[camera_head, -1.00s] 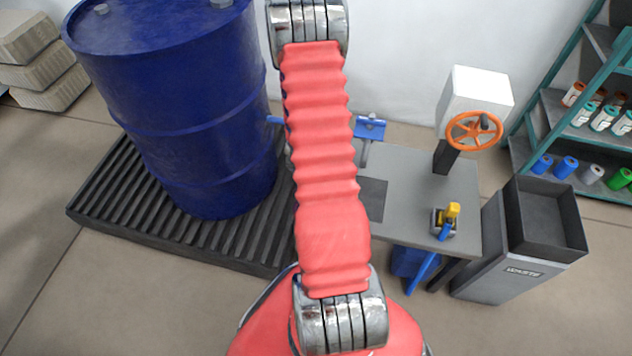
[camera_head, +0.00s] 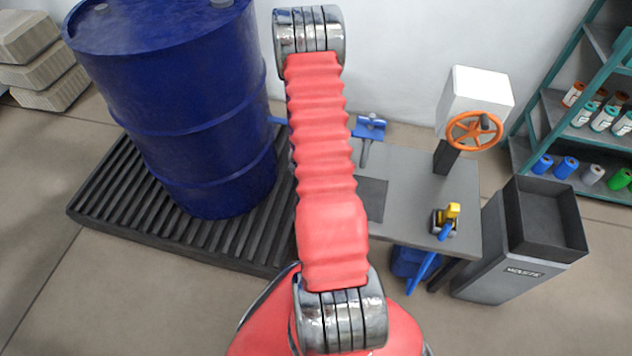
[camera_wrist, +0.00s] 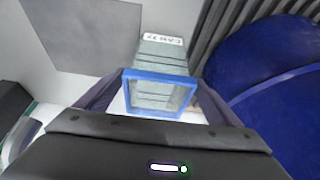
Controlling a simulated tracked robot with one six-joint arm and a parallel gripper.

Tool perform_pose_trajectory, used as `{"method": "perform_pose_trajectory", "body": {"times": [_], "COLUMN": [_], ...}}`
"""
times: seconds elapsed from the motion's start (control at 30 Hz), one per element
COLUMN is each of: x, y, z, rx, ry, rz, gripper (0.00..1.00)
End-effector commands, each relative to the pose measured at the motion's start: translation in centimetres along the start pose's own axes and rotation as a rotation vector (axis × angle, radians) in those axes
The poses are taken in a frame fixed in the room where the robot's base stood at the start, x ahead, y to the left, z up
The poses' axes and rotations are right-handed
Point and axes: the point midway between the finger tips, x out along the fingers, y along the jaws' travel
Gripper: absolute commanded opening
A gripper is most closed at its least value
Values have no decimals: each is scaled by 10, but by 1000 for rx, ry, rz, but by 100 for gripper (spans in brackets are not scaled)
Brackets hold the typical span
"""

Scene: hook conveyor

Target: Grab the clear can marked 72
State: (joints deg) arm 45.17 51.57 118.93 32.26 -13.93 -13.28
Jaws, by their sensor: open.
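In the wrist view, a pale grey-green, ribbed, boxy thing (camera_wrist: 158,60) carries a small white label, upside down, that seems to read "CAN 72". A blue square frame (camera_wrist: 160,77) lies across its nearer part; I cannot tell how the two are joined. My gripper (camera_wrist: 160,84) is open, its dark fingers on either side of the frame. I cannot tell whether they touch it. In the head view, neither the labelled thing nor my gripper shows; my red arm covers the middle of the picture.
A blue drum (camera_head: 190,110) stands on a ridged dark pallet (camera_head: 110,200) at left. A grey table (camera_head: 415,190) holds a post with an orange wheel (camera_head: 474,131), a blue fixture (camera_head: 369,128) and a small yellow-and-blue item (camera_head: 446,220). A waste bin (camera_head: 515,240) and a shelf (camera_head: 545,115) stand right.

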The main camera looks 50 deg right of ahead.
Motion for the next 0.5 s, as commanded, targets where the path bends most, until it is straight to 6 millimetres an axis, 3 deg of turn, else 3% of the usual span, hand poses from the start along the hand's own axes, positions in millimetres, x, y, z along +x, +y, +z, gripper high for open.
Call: {"method": "perform_pose_trajectory", "body": {"times": [0.3, 0.5], "x": [33, 40], "y": [2, 2], "z": [1, 1], "rx": [1, 1], "ry": [-2, -2], "rz": [1, 0], "gripper": [88, 88]}}
